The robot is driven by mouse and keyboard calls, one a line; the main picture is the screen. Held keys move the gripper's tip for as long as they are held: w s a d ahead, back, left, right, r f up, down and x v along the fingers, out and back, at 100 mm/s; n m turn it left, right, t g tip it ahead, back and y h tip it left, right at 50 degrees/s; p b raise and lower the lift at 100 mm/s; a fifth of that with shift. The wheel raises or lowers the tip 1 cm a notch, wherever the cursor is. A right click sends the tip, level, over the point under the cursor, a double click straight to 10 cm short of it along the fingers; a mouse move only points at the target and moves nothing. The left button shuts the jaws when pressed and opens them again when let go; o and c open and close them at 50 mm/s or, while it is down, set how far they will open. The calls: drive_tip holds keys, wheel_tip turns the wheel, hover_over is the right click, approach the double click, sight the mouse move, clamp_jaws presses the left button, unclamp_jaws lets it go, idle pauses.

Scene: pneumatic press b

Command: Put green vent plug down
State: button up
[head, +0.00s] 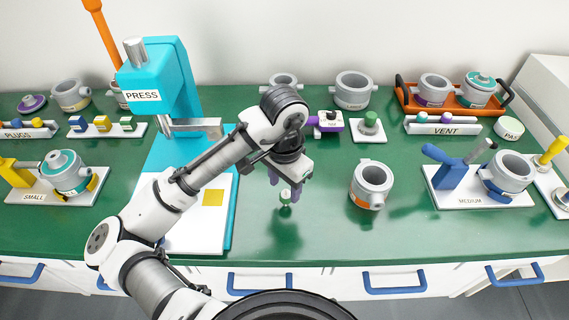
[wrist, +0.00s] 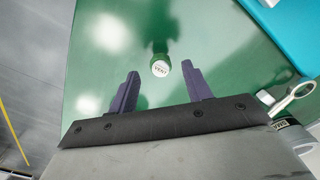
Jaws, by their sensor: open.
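The green vent plug (head: 286,198) is a small piece with a pale, lettered top, over the bare green bench in front of my gripper. In the wrist view the pale face of the plug (wrist: 161,68) shows between the tips of my fingers, with green behind it. My gripper (head: 284,188) points down, with its two dark purple fingers apart. In the wrist view my gripper (wrist: 160,72) is open, with a gap on each side of the plug. The plug appears to stand on the bench, but its lower end is hard to make out.
A grey pot with an orange band (head: 370,186) stands right of the plug. The teal press (head: 160,80) and its white plate (head: 190,235) are to the left. A purple-and-white block (head: 326,123) and a green-knobbed plate (head: 369,136) stand behind. The bench front is clear.

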sight(285, 194)
wheel_tip(285, 194, up, 8)
drive_tip(key=shift+r, duration=0.2)
